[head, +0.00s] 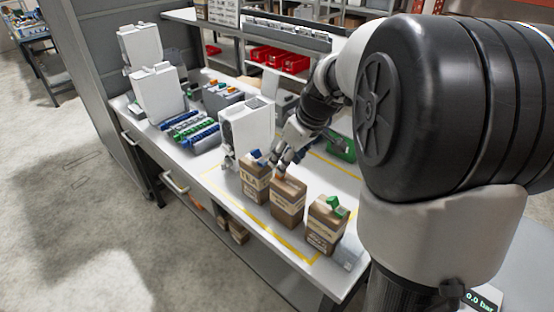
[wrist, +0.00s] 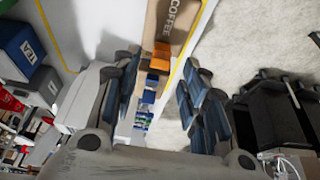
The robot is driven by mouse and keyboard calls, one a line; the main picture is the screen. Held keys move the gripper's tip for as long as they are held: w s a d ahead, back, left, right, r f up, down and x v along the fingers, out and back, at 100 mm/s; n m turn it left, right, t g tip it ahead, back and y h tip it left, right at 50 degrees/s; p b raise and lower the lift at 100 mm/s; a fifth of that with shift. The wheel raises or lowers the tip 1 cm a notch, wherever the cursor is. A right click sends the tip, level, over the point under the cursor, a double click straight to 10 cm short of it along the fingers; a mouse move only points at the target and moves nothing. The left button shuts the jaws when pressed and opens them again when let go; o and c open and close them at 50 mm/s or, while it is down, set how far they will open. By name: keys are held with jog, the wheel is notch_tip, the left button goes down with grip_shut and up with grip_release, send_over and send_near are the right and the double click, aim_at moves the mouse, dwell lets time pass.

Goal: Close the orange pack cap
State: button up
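The orange pack (head: 288,205) is a brown carton standing upright in the middle of a row of three on the bench. Its orange cap (head: 281,178) is partly hidden by my gripper in the head view. In the wrist view the orange cap (wrist: 161,56) shows as two orange pieces on the pack top, beside the word COFFEE; I cannot tell the lid's exact angle. My gripper (head: 279,168) is just above the pack top. In the wrist view its fingers (wrist: 163,75) are spread apart, with the cap visible in the gap and nothing held.
A blue-capped pack (head: 256,180) stands close on the left, and a green-capped pack (head: 325,225) on the right. A white dispenser (head: 246,130) stands behind the blue-capped pack. Yellow tape (head: 262,231) marks the bench near its front edge.

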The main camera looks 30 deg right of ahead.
jog(key=shift+x, duration=0.9)
grip_shut()
